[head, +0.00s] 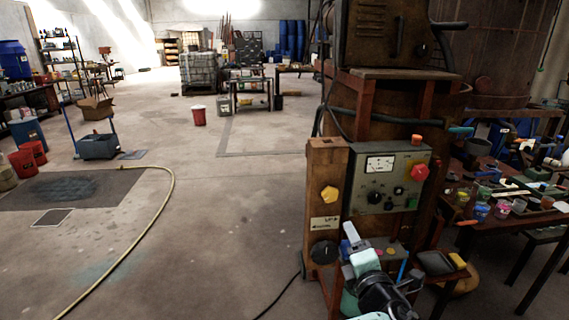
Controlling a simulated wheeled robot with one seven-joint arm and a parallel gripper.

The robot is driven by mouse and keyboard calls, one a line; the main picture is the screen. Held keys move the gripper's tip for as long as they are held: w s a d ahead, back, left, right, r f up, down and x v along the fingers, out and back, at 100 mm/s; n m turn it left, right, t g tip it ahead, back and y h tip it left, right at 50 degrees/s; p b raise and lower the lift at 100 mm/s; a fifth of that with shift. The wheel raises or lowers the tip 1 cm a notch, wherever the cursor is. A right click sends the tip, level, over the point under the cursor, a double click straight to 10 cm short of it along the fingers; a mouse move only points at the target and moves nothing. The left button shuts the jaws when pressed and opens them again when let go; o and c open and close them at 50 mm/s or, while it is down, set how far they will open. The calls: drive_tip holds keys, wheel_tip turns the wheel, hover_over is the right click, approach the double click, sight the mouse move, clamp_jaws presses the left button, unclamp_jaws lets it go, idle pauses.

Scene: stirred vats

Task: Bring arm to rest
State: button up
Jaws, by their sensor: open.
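My arm reaches up from the bottom edge in the head view, with pale teal and black links. My gripper (350,239) is at its upper end, small in the picture, open, with nothing seen between its fingers. It is in front of the lower part of a grey control box (388,178) and to the right of a wooden post (326,225). I cannot tell whether it touches anything. The box has a dial, knobs and a red button (419,172). The post carries a yellow knob (329,194) and a black knob (323,252).
A large rusty vat (375,120) stands behind the box. A table (490,225) crowded with small cups and tools is at the right. A yellow hose (150,225) lies across the floor at the left. The middle floor is mostly clear, with a red bucket (199,115) farther back.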

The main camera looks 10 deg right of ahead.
drive_tip(key=s+d+f+m+g+h+b, duration=0.1)
drive_tip(key=s+f+m+g, duration=0.35)
drive_tip(key=f, duration=0.25)
drive_tip(key=s+f+m+g+h+b, duration=0.1)
drive_tip(key=s+f+m+g+h, duration=0.1)
drive_tip(key=s+f+m+g, duration=0.3)
drive_tip(key=s+a+m+g+y, duration=0.3)
drive_tip(key=s+a+m+g, duration=0.1)
drive_tip(key=s+a+g, duration=0.15)
drive_tip(key=s+a+r+g+b, duration=0.1)
drive_tip(key=s+r, duration=0.4)
drive_tip(key=r, duration=0.3)
drive_tip(key=s+a+r+g+y+b, duration=0.1)
drive_tip(key=s+r+b, duration=0.1)
drive_tip(key=s+r, duration=0.3)
drive_tip(key=shift+s+a+r, duration=0.15)
drive_tip(key=shift+a+r, duration=0.1)
drive_tip(key=shift+r, duration=1.6)
